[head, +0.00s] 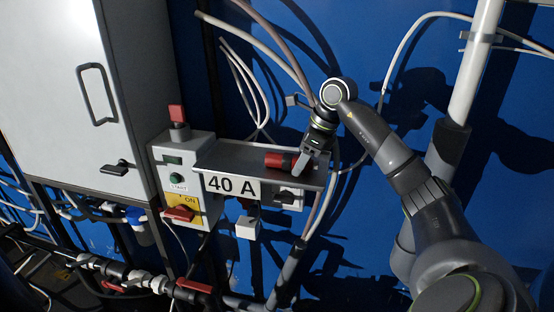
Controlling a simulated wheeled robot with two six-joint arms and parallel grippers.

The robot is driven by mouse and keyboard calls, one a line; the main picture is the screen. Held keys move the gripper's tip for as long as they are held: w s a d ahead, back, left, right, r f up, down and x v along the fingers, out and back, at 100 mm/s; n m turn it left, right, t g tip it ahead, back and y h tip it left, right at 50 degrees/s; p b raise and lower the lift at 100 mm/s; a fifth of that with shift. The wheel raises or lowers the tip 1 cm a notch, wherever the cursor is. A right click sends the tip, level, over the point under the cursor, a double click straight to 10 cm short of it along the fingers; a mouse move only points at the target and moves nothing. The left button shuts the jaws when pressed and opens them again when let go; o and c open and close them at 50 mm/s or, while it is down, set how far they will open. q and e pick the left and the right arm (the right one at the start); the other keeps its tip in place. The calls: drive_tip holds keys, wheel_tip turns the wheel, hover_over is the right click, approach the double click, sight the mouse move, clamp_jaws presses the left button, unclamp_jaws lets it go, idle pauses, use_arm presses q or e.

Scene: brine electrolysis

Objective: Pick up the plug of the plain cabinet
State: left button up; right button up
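A red plug (275,160) with a dark end lies on its side on a grey shelf (228,156) above a "40 A" label. My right gripper (300,162) points down at the plug's dark right end. A light finger stands in front of that end and hides part of it. I cannot tell whether the fingers are closed on the plug. The plug appears to rest on the shelf. A plain pale grey cabinet (52,90) with a dark handle stands at the left. My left gripper is not in view.
A control box (183,160) with a red top knob, a START button and a red ON switch (180,213) adjoins the shelf's left end. Cables hang on the blue wall (360,40) behind my gripper. A grey vertical pipe (470,80) stands at right; pipes with red-handled valves run below.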

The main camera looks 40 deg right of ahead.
drive_tip(key=c, duration=0.9)
drive_tip(key=shift+r, duration=0.1)
